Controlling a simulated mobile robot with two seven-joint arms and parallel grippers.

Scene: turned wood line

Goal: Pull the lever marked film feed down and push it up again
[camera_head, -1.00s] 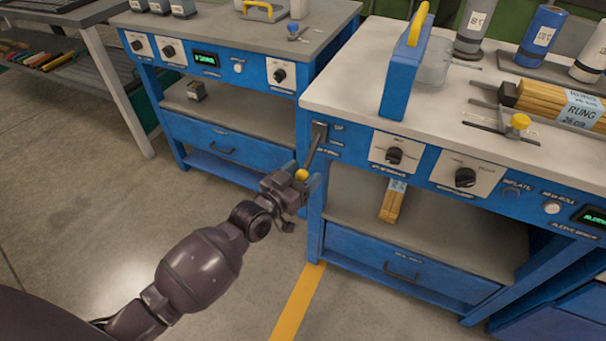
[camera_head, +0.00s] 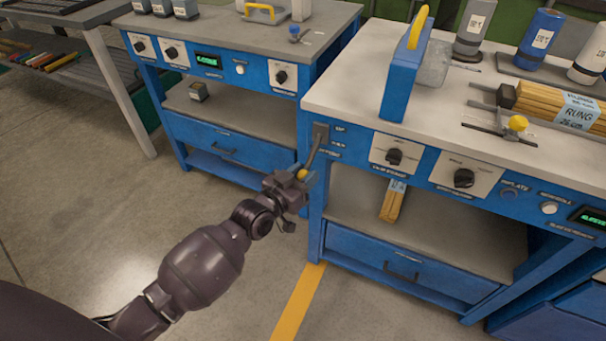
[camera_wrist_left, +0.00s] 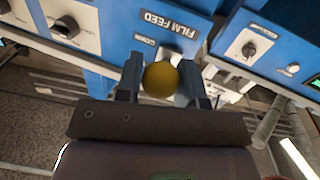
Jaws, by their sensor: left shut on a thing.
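The film feed lever is a dark rod (camera_head: 314,151) with a yellow ball knob (camera_head: 302,174). It comes out of a dark plate at the left end of the right bench's blue front panel and slants down to the left. My left gripper (camera_head: 301,181) is shut on the knob. In the left wrist view the yellow knob (camera_wrist_left: 161,79) sits between the two fingers, just in front of the label FILM FEED (camera_wrist_left: 164,28), which appears upside down. The fingers hide the knob's sides. My right gripper is not in view.
The right bench top (camera_head: 350,85) holds a blue sealer-like unit (camera_head: 402,80) with a yellow handle, banded wood rods (camera_head: 545,100) and several bottles. A second blue bench (camera_head: 235,75) stands to the left. Open floor (camera_head: 80,200) lies around my left arm.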

